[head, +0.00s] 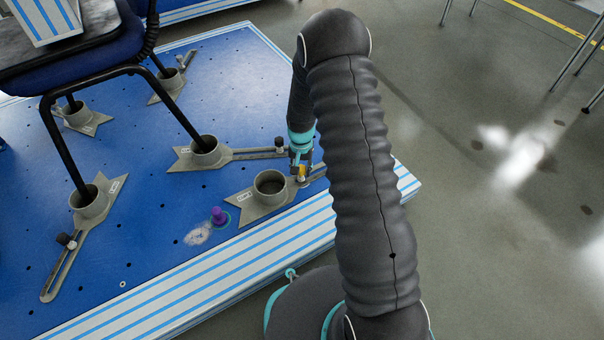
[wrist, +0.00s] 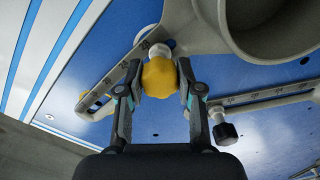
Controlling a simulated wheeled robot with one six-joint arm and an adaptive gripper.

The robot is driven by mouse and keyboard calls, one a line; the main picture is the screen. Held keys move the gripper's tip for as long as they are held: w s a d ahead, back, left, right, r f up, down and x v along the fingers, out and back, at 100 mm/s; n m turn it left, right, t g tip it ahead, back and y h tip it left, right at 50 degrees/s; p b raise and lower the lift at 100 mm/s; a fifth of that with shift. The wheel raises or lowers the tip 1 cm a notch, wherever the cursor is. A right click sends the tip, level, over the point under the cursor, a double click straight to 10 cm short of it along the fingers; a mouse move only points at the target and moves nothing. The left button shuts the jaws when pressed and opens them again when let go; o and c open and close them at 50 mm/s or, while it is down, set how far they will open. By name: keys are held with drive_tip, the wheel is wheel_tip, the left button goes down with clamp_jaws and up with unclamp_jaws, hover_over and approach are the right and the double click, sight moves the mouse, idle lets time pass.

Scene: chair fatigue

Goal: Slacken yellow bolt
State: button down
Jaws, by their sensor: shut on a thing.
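The yellow bolt (wrist: 160,79) has a faceted yellow head in the wrist view. It stands at the slotted arm of a grey foot clamp (wrist: 180,22). My gripper (wrist: 157,86) is shut on the yellow head, with one finger on each side. In the head view my gripper (head: 300,166) reaches down to the same clamp (head: 243,205), near the front edge of the blue platform. Only a small bit of the yellow bolt (head: 302,172) shows there. Part of the slotted arm is hidden behind my arm.
A second yellow piece (wrist: 92,101) shows farther along the slot. A black-headed bolt (wrist: 224,132) sits on the neighbouring clamp's slotted arm. A purple piece (head: 219,215) stands on the blue platform (head: 150,240). A chair (head: 140,70) stands with legs in several clamps.

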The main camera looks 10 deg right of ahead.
drive_tip(key=n, duration=0.4)
idle(0.4)
drive_tip(key=n, duration=0.4)
idle(0.4)
drive_tip(key=n, duration=0.4)
drive_tip(key=shift+s, duration=0.1)
